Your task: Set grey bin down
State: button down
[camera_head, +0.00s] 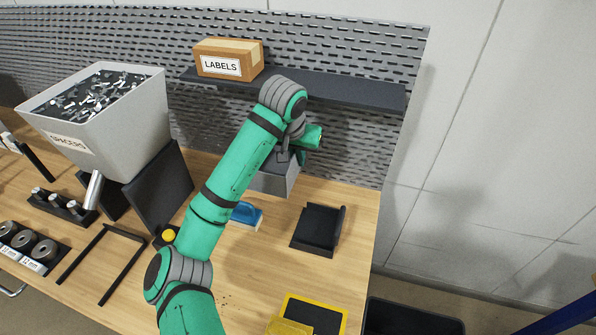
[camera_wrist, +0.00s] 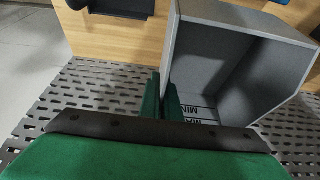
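The grey bin (camera_head: 277,181) is at the back of the wooden table, below the shelf and close to the perforated panel. My arm hides part of it in the head view. In the wrist view the open-topped grey bin (camera_wrist: 245,28) fills the upper right, with dark lettering inside. My gripper (camera_wrist: 164,97) has its two green fingers close together on either side of the bin's near wall edge, and appears shut on it. I cannot tell whether the bin's base touches the table.
A shelf (camera_head: 350,91) with a LABELS box (camera_head: 228,58) is above the bin. A black holder (camera_head: 319,228) and a blue object (camera_head: 246,214) lie in front. A large bin of metal parts (camera_head: 145,120) stands left. Bare wood lies right of the bin.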

jog(key=s+a, duration=0.3)
jog(key=s, duration=0.6)
jog(key=s+a+r, duration=0.1)
jog(key=s+a, duration=0.3)
jog(key=s, duration=0.5)
jog(key=shift+a, duration=0.25)
